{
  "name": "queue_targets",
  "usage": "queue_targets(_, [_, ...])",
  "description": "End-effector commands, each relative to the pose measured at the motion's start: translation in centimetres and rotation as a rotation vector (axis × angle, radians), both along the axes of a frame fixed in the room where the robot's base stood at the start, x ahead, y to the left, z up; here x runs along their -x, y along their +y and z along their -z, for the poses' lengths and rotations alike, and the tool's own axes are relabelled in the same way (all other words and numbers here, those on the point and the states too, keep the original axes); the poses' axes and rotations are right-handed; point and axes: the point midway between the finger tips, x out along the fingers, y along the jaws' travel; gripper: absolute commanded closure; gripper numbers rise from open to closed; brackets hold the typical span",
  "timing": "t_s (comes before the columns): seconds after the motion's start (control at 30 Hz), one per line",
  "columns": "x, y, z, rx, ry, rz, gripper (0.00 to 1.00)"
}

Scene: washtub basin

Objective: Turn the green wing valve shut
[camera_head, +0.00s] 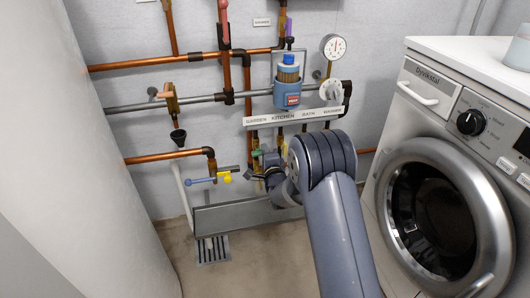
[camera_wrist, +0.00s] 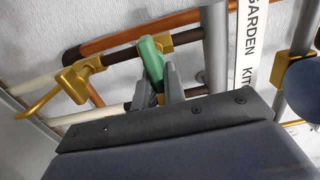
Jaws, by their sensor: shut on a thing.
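The green wing valve (camera_wrist: 151,58) is in the upper middle of the wrist view, on a brass fitting under the GARDEN end of the label strip. My gripper (camera_wrist: 157,80) has its two grey fingers on either side of the green handle and is shut on it. In the head view a small part of the green handle (camera_head: 257,153) shows at the left of my gripper (camera_head: 262,165). My wrist and arm hide most of the fingers and the valve body there.
The label strip (camera_head: 292,117) reads GARDEN, KITCHEN, BATH, WASHER. A washing machine (camera_head: 440,190) stands at the right. A long grey trough (camera_head: 235,215) and a floor drain (camera_head: 213,249) are below.

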Motion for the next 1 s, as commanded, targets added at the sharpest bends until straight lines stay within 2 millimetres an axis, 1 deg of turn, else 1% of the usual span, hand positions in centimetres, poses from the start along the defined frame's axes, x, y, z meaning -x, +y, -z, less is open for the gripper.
queue_targets(0.53, [-0.04,-0.07,0.05,-0.027,0.008,0.002,1.0])
queue_targets(0.57, [-0.04,-0.07,0.05,-0.027,0.008,0.002,0.88])
queue_targets(0.8, [-0.02,-0.05,0.07,-0.026,0.007,0.001,0.69])
queue_targets(0.83, [-0.02,-0.04,0.06,-0.026,0.007,0.001,0.67])
queue_targets(1.0, [-0.01,-0.02,0.06,-0.025,0.007,0.001,0.67])
